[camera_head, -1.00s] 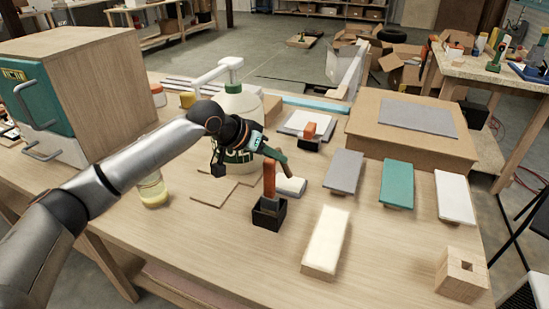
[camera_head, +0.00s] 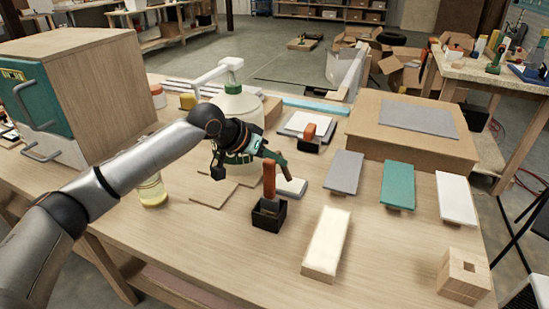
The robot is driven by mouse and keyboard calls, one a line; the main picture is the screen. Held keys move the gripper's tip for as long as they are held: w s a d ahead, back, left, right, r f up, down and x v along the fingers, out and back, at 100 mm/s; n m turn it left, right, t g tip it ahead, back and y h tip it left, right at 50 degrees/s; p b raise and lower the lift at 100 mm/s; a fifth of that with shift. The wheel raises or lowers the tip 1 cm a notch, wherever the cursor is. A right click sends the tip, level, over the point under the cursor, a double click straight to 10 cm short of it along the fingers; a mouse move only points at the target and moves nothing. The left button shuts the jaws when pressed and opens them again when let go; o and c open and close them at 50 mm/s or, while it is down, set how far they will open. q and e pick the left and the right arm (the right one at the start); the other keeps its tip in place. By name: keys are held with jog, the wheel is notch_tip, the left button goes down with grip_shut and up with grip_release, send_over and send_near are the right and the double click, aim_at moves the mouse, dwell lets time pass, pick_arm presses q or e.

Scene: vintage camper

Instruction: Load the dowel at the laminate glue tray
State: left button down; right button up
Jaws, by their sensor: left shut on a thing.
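My left gripper (camera_head: 281,166) reaches over the table from the left and points down to the right. It is shut on a dark greenish, rod-like thing (camera_head: 284,171), largely hidden by the fingers; I cannot tell whether it is the dowel. An orange-handled tool (camera_head: 269,181) stands upright in a small black holder (camera_head: 269,221) just below the gripper. A small white piece (camera_head: 292,187) lies behind it, partly covered. I cannot clearly pick out a glue tray. A wooden block with a square hole (camera_head: 465,268) stands at the right front. My right gripper is not in view.
A large white jug (camera_head: 240,108) stands behind my gripper, and a yellowish jar (camera_head: 152,190) beside my forearm. A cream block (camera_head: 327,243) and grey (camera_head: 344,171), teal (camera_head: 397,183) and white (camera_head: 456,197) slabs lie to the right. The front right tabletop has free room.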

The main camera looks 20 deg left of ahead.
pick_arm(q)
jog(key=shift+f, duration=0.55)
dwell(0.7)
notch_tip(320, 180, up, 7)
jog(key=p, duration=0.8)
jog(key=shift+p, duration=0.3)
dwell(0.5)
